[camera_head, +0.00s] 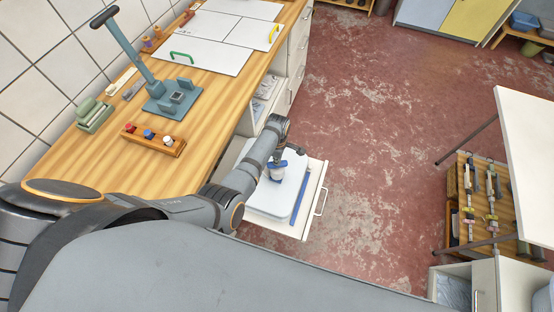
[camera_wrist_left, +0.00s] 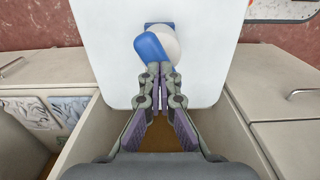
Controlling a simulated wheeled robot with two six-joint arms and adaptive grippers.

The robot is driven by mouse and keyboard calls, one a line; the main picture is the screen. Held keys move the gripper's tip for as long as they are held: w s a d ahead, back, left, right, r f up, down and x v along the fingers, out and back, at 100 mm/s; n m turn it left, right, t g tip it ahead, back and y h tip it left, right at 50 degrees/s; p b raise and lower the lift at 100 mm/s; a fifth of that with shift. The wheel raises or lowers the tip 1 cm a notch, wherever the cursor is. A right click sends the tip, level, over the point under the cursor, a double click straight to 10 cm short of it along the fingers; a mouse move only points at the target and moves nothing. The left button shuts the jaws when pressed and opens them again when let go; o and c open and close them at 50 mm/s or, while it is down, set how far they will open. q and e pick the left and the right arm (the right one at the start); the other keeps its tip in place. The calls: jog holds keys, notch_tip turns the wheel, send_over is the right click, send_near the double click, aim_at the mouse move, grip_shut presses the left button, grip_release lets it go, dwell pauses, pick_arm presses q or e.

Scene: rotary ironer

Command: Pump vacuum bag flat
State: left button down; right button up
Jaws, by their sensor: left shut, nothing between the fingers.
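The vacuum bag is a pale, flat-looking slab (camera_head: 267,196) in the open drawer (camera_head: 313,196); its smooth white top fills the upper middle of the left wrist view (camera_wrist_left: 110,45). A small pump with a rounded white body and a blue lever (camera_head: 276,174) sits on top of it. In the left wrist view the blue lever (camera_wrist_left: 151,47) tilts toward my fingers. My left gripper (camera_wrist_left: 159,73) is shut and empty, with its tips right at the lever's near end; whether they touch it I cannot tell. My right gripper is not in view.
A blue strip (camera_head: 300,200) lies along the bag's right side. The wooden counter (camera_head: 85,155) holds a tall grey lever press (camera_head: 172,97), a wooden block with coloured knobs (camera_head: 153,140) and white panels (camera_head: 208,54). The red floor right of the drawer is clear; a white table (camera_head: 528,150) stands at far right.

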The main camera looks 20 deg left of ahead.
pick_arm(q)
jog(key=shift+f+b, duration=0.8)
jog(key=shift+f, duration=0.4)
jog(key=shift+r, duration=0.1)
jog(key=shift+r+p, duration=2.25)
jog(key=shift+p, duration=0.25)
jog(key=shift+f, duration=0.2)
